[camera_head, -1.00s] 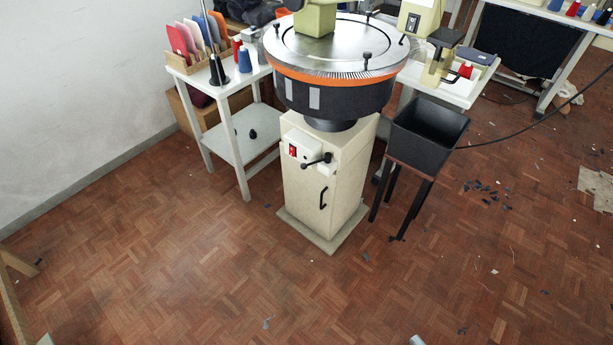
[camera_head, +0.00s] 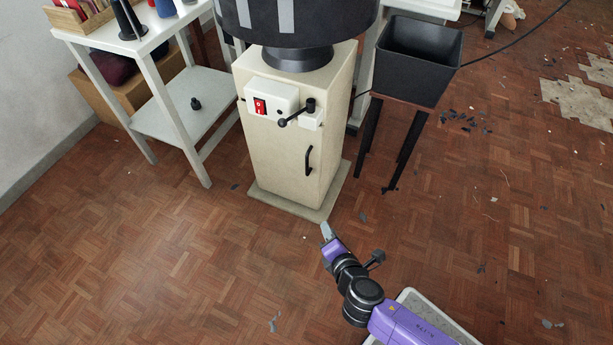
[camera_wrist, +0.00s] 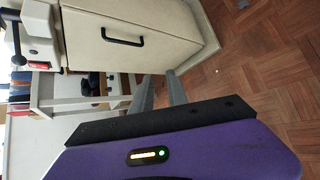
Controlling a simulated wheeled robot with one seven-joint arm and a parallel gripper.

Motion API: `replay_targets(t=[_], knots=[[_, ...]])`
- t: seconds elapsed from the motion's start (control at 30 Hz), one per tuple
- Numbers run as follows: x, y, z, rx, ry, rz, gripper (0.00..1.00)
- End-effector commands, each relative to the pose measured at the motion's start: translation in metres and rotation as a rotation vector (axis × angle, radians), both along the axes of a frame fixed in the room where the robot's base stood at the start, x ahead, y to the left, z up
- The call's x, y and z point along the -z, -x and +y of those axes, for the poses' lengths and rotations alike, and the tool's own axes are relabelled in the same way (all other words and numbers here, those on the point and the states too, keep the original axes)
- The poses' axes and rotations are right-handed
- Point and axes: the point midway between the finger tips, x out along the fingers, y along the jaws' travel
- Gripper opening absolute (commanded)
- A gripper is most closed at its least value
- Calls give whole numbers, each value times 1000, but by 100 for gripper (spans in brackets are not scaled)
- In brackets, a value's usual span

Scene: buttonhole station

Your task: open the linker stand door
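The linker stand (camera_head: 290,160) is a cream cabinet under a round black machine head. Its door (camera_head: 275,165) faces me and looks shut, with a black bar handle (camera_head: 309,160) upright near its right edge. In the wrist view the door (camera_wrist: 150,40) and handle (camera_wrist: 122,42) appear turned sideways. My gripper (camera_head: 326,231) is low, in front of the stand's base and below the handle, not touching it. In the wrist view my gripper (camera_wrist: 160,80) shows two grey fingers apart, with nothing between them.
A red switch (camera_head: 260,106) and a black lever (camera_head: 297,112) sit above the door. A black bin (camera_head: 418,60) on a dark-legged stool stands to the right. A white shelf table (camera_head: 160,105) stands to the left. The parquet floor in front is clear apart from scraps.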

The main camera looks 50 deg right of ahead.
Motion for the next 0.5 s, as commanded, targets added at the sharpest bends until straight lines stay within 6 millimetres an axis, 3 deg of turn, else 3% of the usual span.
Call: replay_targets(t=[0.03,0.17,0.3,0.5], knots=[[30,-27,-12,-6,123,34,19],[48,-80,-41,0,450,149,19],[43,-128,-61,38,746,259,19],[20,-168,-69,99,998,361,19]])
